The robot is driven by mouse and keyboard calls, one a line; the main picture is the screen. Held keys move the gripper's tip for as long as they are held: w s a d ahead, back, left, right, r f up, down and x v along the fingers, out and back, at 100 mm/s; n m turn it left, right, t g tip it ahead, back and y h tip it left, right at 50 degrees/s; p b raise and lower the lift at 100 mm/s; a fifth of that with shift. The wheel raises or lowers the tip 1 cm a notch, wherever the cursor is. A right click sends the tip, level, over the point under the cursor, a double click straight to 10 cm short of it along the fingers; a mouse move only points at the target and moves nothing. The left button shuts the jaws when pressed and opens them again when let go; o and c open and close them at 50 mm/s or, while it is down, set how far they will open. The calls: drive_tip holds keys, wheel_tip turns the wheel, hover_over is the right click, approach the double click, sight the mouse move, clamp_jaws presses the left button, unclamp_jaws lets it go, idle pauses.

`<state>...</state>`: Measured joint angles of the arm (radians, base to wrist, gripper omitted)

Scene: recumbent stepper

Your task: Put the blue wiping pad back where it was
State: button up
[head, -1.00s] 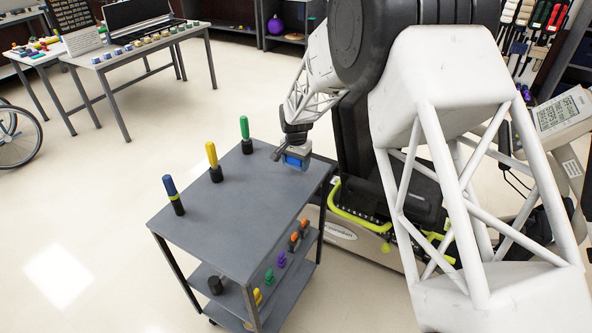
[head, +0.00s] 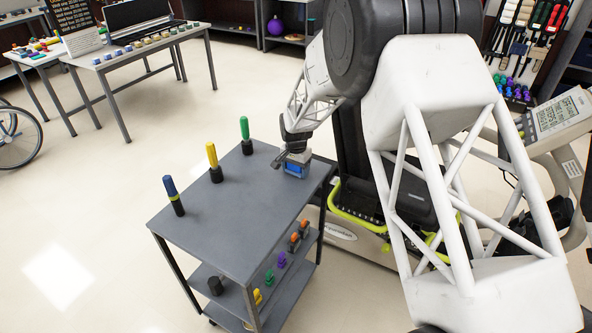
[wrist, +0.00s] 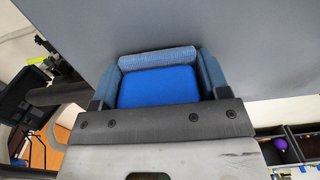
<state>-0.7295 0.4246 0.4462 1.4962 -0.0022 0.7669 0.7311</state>
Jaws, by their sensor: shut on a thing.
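The blue wiping pad (head: 295,169) is at the far right end of the grey cart's top shelf (head: 232,222). My gripper (head: 293,164) is shut on it from above. In the wrist view the blue pad (wrist: 158,86) lies between the two fingers of my gripper (wrist: 158,80), with a lighter textured strip along its far edge. The pad is very near the cart top; I cannot tell for sure whether it touches.
Handles stand upright in black holders on the cart: green (head: 245,135), yellow (head: 214,162) and blue (head: 173,195). The stepper (head: 375,225) is close to the cart's right side. The front and middle of the cart top are clear.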

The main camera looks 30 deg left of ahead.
drive_tip(key=shift+s+d+f, duration=0.1)
drive_tip(key=shift+f, duration=0.5)
drive_tip(key=shift+s+d+f, duration=0.1)
drive_tip(key=shift+f, duration=0.5)
drive_tip(key=shift+c, duration=0.2)
drive_tip(key=o, duration=1)
drive_tip(key=shift+c, duration=0.2)
drive_tip(key=shift+o, duration=1)
drive_tip(key=shift+d+f, duration=0.1)
drive_tip(key=shift+w+d, duration=0.1)
drive_tip(key=shift+r, duration=0.75)
drive_tip(key=shift+c, duration=0.5)
drive_tip(key=shift+o, duration=0.5)
drive_tip(key=r, duration=1.2)
drive_tip(key=shift+a+r, duration=0.3)
drive_tip(key=shift+a, duration=0.1)
